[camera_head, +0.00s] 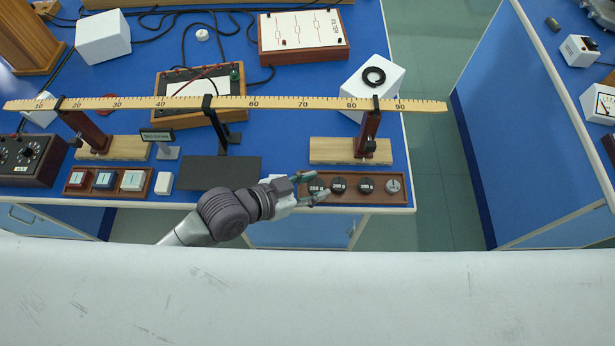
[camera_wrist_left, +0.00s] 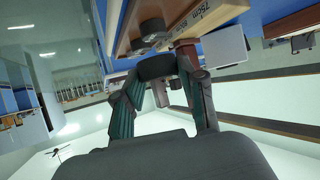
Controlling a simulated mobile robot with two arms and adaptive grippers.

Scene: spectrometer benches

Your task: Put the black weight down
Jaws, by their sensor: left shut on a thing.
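My left gripper (camera_head: 312,192) reaches over the left end of a small wooden tray (camera_head: 362,202) at the bench's front edge. It is shut on a black weight (camera_head: 316,184) with a light label. In the left wrist view the same black weight (camera_wrist_left: 157,66) sits between the two fingers of my left gripper (camera_wrist_left: 160,88). I cannot tell whether it touches the tray floor. Two more black weights (camera_head: 338,184) (camera_head: 366,185) and a silver weight (camera_head: 393,185) stand in the tray to the right. My right gripper is not in view.
A long yellow ruler (camera_head: 280,103) on stands crosses the blue bench behind the tray. A dark flat plate (camera_head: 205,172) lies left of the gripper. A wooden stand base (camera_head: 335,150) is just behind the tray. The aisle floor (camera_head: 430,150) is clear at right.

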